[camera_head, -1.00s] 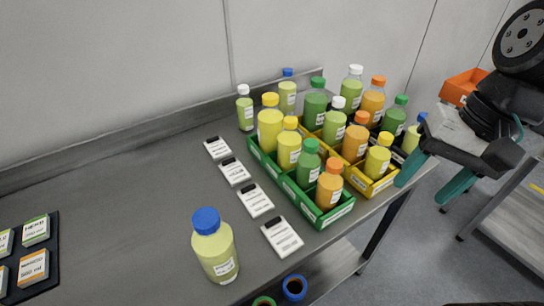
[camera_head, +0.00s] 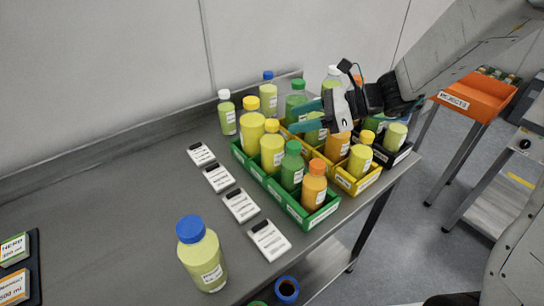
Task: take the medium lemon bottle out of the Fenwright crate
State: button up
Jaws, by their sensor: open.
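Yellow-capped bottles with yellow contents, which look like lemon, stand upright: a larger one (camera_head: 251,128) and a smaller one (camera_head: 272,150) in the green crate (camera_head: 322,215), and one (camera_head: 361,160) in the yellow crate (camera_head: 368,183). Crate names and bottle labels are too small to read, so I cannot tell which crate is Fenwright. My gripper (camera_head: 304,117) is open, its teal fingers pointing left above the back of the yellow crate. It covers the top of a light green bottle (camera_head: 315,136) there; I cannot tell whether it touches it.
Green and orange-capped bottles crowd the crates; a black crate (camera_head: 403,153) stands at right. A blue-capped bottle (camera_head: 203,258) stands at the front. Several white label cards (camera_head: 241,206) lie left of the crates. An orange rejects bin (camera_head: 472,95) is beyond. The table's left middle is clear.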

aim_at(276, 123)
jog(key=x, duration=0.7)
jog(key=shift+w+a+f, duration=0.15)
jog(key=shift+w+f, duration=0.05)
jog(key=shift+w, duration=0.25)
jog(key=shift+c, duration=0.4)
grip_shut()
